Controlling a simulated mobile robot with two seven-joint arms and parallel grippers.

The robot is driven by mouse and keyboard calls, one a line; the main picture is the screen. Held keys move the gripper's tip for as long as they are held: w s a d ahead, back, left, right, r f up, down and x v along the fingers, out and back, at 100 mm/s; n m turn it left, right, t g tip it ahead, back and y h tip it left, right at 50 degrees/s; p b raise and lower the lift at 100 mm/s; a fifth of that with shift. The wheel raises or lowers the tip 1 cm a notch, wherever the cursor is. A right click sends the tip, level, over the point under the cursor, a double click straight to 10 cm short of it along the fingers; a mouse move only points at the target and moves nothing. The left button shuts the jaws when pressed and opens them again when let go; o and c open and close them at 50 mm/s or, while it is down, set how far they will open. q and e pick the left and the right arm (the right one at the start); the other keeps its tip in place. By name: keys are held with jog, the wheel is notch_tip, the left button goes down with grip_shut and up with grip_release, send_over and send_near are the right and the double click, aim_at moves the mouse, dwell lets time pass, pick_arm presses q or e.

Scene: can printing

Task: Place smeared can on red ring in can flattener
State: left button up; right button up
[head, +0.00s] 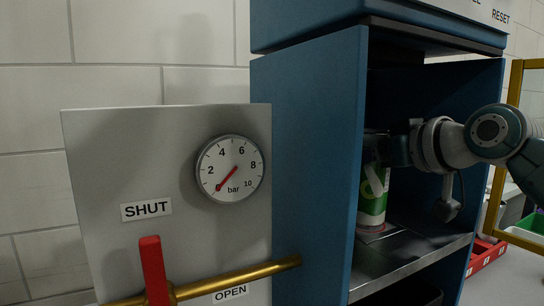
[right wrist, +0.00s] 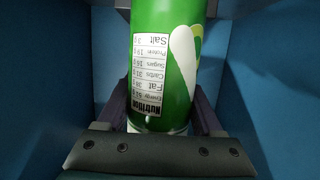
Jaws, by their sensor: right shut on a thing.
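The can (head: 374,196) is green and white and stands upright inside the blue can flattener (head: 305,150), low over its metal shelf (head: 415,258). It fills the middle of the right wrist view (right wrist: 168,60), with a nutrition label showing. My right gripper (head: 388,150) reaches in from the right and is shut on the can's upper part, one finger on each side. A thin reddish edge shows at the can's base, probably the red ring; whether the can touches it I cannot tell. The can's far side is hidden. My left gripper is out of view.
Left of the flattener is a grey panel (head: 110,160) with a pressure gauge (head: 230,169) reading about 0, a red lever (head: 153,268) and a brass pipe (head: 270,275). The flattener's side walls are close around my gripper. A red tray (head: 486,260) stands at right.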

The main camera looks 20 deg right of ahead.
jog(key=o, duration=1.4)
jog(key=v, duration=1.2)
jog(key=shift+r+b, duration=0.1)
jog(key=shift+b, duration=0.25)
